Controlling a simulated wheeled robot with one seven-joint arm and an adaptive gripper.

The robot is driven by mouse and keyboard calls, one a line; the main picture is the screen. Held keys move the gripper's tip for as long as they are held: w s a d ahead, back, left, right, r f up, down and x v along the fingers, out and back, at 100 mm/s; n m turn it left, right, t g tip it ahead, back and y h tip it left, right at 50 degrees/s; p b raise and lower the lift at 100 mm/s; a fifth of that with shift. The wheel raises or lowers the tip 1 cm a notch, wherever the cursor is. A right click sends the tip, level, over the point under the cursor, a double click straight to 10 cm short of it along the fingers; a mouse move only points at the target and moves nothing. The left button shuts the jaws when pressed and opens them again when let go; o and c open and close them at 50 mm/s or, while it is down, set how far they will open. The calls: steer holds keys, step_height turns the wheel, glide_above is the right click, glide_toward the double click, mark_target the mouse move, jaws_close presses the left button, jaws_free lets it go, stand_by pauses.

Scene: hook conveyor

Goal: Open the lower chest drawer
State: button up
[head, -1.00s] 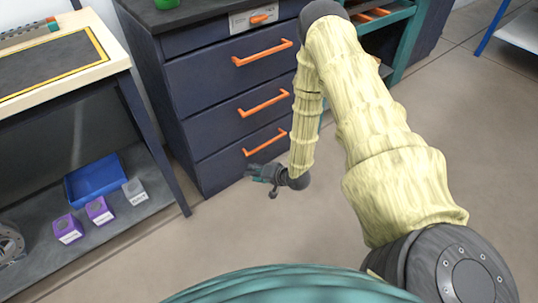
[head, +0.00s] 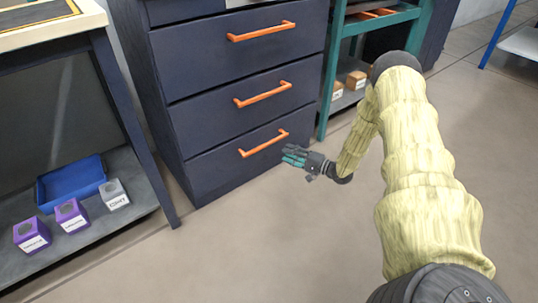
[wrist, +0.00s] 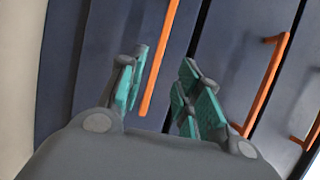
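The dark blue chest has a lower drawer (head: 225,168) that looks closed, its front in line with the drawers above. Its orange bar handle (head: 263,144) runs across the front. My gripper (head: 288,155) is just right of and below this handle, near the drawer's right end. In the wrist view the picture is turned on its side. The lower handle (wrist: 160,62) shows between the two teal-padded fingers of my gripper (wrist: 165,75), which are apart with nothing held. The handle appears beyond the fingers; the exact distance cannot be told.
Two more closed drawers with orange handles (head: 262,94) (head: 261,31) are above. A workbench with a low shelf (head: 95,225) stands left, holding a blue tray (head: 48,202) and small boxes. A teal rack (head: 332,75) stands right. The floor in front is clear.

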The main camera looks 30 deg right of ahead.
mark_target(268, 145)
steer(key=shift+b+x, duration=2.65)
steer(key=shift+x, duration=2.55)
steer(key=shift+w+d, duration=0.1)
steer(key=shift+d, duration=0.1)
jaws_close()
